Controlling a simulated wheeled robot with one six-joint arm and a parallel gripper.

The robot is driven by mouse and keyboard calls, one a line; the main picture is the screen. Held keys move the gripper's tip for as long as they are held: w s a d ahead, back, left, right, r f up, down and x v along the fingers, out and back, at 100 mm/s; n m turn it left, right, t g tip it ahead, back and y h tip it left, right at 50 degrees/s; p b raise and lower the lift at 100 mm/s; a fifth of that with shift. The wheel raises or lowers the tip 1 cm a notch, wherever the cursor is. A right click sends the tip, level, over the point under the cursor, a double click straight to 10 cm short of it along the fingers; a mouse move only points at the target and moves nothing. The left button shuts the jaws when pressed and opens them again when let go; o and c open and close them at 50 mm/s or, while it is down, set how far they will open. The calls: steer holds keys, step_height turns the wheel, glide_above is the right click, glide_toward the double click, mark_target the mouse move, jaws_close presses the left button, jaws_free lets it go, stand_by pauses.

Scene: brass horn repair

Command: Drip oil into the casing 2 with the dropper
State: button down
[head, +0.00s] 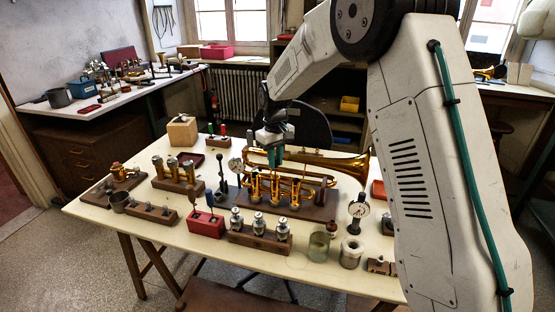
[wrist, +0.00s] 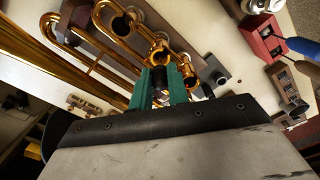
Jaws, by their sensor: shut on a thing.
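The brass horn (head: 325,160) lies on a dark wooden stand on the table, with a row of upright valve casings at its front. The middle casing (head: 275,187), which I take as casing 2, stands below my gripper (head: 275,155). In the wrist view, open casing mouths show just beyond the green fingers of my gripper (wrist: 164,88), one of them very close (wrist: 160,52). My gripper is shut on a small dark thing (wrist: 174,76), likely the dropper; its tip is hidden. I cannot tell whether the tip is inside a casing.
Another block with pistons (head: 178,181) is at left.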

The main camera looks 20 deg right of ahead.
steer(key=shift+r, duration=2.55)
